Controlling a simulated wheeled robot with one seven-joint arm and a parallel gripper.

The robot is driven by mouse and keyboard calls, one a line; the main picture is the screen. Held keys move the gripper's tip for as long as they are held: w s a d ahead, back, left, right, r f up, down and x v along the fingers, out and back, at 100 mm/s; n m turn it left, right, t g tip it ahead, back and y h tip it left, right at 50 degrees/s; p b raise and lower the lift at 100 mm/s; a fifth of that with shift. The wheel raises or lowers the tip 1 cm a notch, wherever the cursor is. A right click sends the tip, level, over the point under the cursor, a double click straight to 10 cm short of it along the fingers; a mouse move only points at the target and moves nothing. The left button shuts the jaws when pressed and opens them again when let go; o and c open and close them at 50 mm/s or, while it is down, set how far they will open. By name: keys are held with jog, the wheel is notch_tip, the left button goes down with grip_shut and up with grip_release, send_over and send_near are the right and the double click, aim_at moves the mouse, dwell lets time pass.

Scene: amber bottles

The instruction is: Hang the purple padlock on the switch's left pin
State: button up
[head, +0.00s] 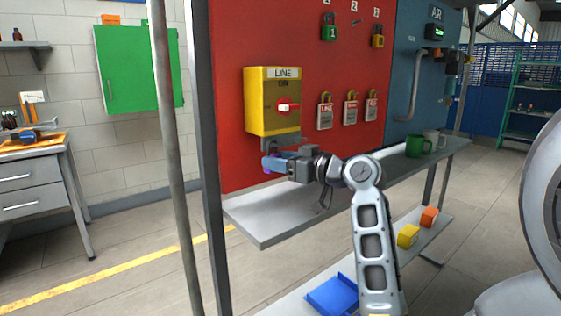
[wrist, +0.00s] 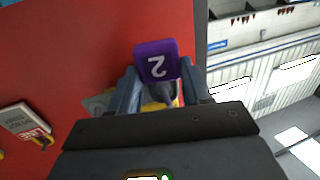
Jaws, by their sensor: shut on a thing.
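My gripper (head: 277,164) is shut on the purple padlock (wrist: 157,62), which bears a white 2. In the wrist view the padlock sits between the two fingertips (wrist: 158,88). In the head view only a small bit of purple (head: 266,166) shows at the fingertips. The yellow switch box (head: 259,100), labelled LINE, is on the red panel with a red handle. The gripper is just below the switch, by a grey bracket (head: 268,143) at its underside. The fingers hide the pins, and I cannot tell whether the padlock touches one.
A grey shelf (head: 262,228) runs below the panel, with green (head: 418,146) and white mugs at its right. Tagged padlocks (head: 325,112) hang right of the switch. A green padlock (head: 329,30) hangs above. A post (head: 170,130) stands left of the panel.

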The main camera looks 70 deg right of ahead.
jog(key=o, duration=1.2)
jog(key=shift+b+v, duration=0.6)
jog(key=shift+v, duration=3.35)
